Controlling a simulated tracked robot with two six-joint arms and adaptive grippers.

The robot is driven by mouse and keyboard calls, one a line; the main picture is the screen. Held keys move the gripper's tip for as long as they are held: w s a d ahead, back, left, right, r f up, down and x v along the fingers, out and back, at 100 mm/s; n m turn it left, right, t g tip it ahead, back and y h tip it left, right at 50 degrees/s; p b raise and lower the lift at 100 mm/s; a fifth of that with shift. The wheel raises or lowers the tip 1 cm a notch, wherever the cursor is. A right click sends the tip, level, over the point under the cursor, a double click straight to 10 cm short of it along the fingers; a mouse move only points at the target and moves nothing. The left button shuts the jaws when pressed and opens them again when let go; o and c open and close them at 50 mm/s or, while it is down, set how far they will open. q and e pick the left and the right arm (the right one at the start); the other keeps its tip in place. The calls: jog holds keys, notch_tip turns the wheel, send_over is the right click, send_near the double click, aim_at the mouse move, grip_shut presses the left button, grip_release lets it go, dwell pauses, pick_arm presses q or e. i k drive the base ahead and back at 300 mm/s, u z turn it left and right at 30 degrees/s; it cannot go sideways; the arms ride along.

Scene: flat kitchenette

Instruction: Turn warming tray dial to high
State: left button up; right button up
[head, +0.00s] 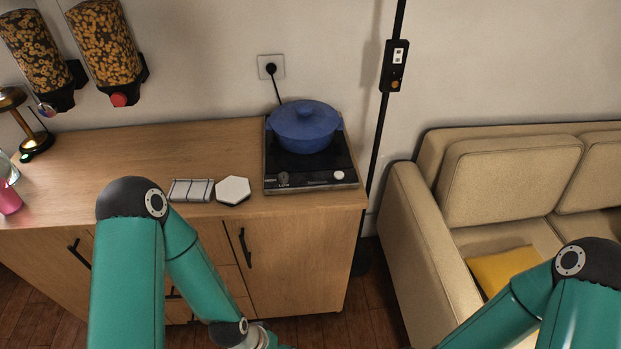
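The black warming tray (303,177) sits at the right end of the wooden cabinet top. A blue lidded pot (303,127) stands on it. On its front strip are a dark dial (283,179) at the left and a pale round knob (339,175) at the right. The dial's setting is too small to read. My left arm reaches down in front of the cabinet, and its gripper is out of sight past the bottom edge. My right arm is at the lower right, with its gripper also outside the picture. Neither arm touches the tray.
A white hexagonal coaster (233,190) and a striped folded cloth (191,190) lie left of the tray. The tray's cord runs to a wall socket (271,67). A black pole (379,130) and a beige sofa (430,235) stand to the right.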

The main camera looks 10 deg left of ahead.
aim_at(283, 177)
jog(key=u, duration=0.5)
jog(key=k, duration=1.2)
jog(key=u, duration=0.8)
jog(key=i, duration=1.6)
jog(key=z, duration=0.65)
